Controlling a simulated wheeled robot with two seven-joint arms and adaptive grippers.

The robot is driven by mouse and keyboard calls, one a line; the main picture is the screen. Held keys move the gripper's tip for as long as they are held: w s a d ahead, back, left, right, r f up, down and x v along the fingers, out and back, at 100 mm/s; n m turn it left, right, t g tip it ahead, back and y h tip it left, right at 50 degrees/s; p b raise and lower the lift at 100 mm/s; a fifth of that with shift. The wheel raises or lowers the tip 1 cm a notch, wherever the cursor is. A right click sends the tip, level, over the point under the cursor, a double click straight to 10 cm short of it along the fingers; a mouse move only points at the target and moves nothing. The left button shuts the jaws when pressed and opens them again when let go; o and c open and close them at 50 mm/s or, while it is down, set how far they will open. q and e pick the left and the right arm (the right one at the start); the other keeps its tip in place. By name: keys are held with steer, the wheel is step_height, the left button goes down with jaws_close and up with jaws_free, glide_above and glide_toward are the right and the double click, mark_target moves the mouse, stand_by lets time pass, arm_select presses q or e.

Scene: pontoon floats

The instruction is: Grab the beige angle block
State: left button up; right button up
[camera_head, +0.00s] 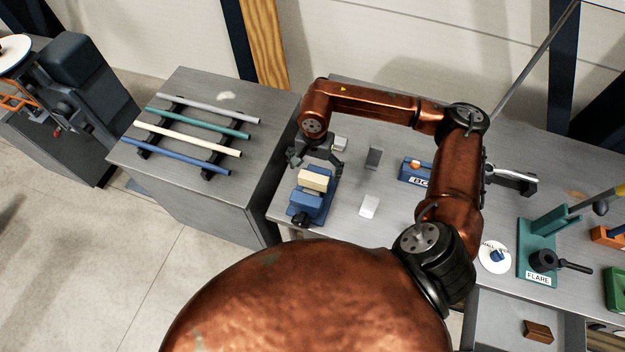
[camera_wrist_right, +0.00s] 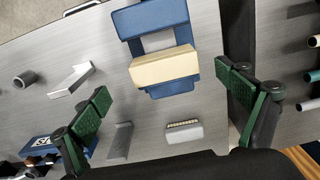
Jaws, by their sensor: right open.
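The beige angle block (camera_head: 313,180) sits on a blue vise-like fixture (camera_head: 306,208) at the left end of the workbench. In the right wrist view the beige block (camera_wrist_right: 164,68) lies across the blue fixture (camera_wrist_right: 150,22), in the upper middle. My right gripper (camera_head: 316,161) is open and empty just above and behind the block. In the wrist view the green-padded fingers (camera_wrist_right: 163,86) are spread wide, one to each side of the block, with clear gaps. My left gripper is not in view.
Small grey pieces (camera_head: 373,158) and a pale piece (camera_head: 369,206) lie on the bench right of the fixture. A blue labelled holder (camera_head: 415,172) stands farther right. A green flare tool stand (camera_head: 537,245) is beyond. A left-hand cabinet (camera_head: 190,88) carries several coloured tubes on racks.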

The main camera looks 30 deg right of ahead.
mark_target(313, 178)
steer(key=f, duration=0.2)
steer(key=f+p, duration=0.1)
steer(key=f, duration=0.1)
steer(key=shift+w+a, duration=0.1)
steer(key=shift+w, duration=0.1)
steer(key=shift+c, duration=0.2)
steer(key=c, duration=1.2)
